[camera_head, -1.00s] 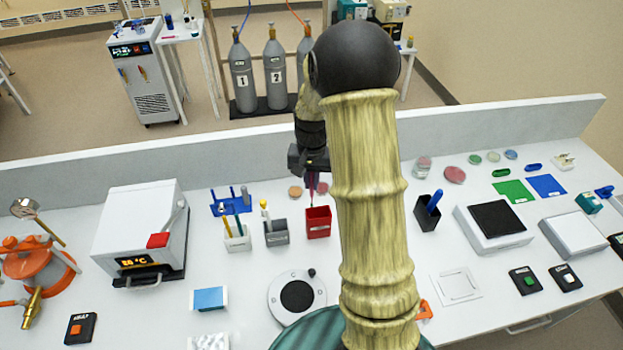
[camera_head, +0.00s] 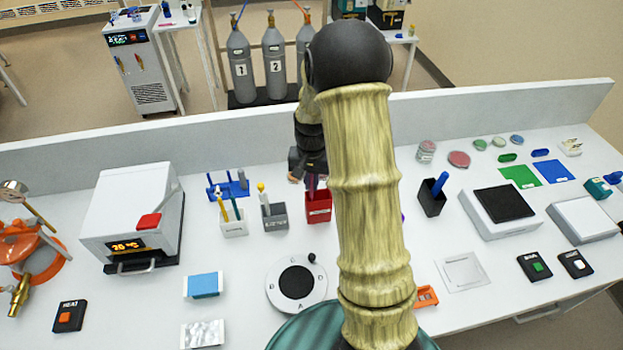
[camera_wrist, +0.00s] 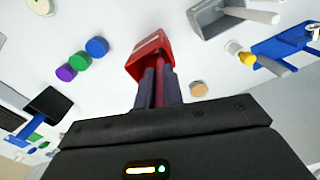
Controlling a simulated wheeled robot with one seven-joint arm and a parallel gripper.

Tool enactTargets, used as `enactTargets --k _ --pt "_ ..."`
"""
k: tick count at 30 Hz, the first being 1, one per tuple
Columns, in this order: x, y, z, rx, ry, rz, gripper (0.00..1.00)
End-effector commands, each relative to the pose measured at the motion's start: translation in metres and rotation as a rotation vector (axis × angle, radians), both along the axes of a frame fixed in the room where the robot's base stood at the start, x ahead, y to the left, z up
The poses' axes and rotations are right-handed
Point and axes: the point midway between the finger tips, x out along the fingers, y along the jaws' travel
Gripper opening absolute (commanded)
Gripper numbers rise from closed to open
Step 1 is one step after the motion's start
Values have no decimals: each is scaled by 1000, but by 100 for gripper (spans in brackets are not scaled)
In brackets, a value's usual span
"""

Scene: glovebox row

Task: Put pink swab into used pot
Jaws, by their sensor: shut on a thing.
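My gripper (camera_head: 311,180) is shut on the pink swab (camera_wrist: 160,88), which shows as a thin dark-pink shaft between the two fingers in the wrist view (camera_wrist: 160,95). In the head view the swab (camera_head: 312,187) points down at the red pot (camera_head: 318,210). The red pot also shows beyond the fingertips in the wrist view (camera_wrist: 143,62). The swab's lower end is at the pot's opening; I cannot tell how far inside it is. The pot's label is too small to read.
A grey pot (camera_head: 275,218) and a white pot (camera_head: 234,227) holding sticks stand left of the red pot. A blue rack (camera_head: 229,187) is behind them. A black holder (camera_head: 431,202) with a blue item stands right. A round dial plate (camera_head: 278,303) lies in front.

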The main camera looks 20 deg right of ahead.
Motion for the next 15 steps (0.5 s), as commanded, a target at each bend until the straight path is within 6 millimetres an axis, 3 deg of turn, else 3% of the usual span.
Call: enactTargets --k 5,15 --pt "0 0 -12 0 0 0 0" --pt "0 0 -13 0 -1 0 0"
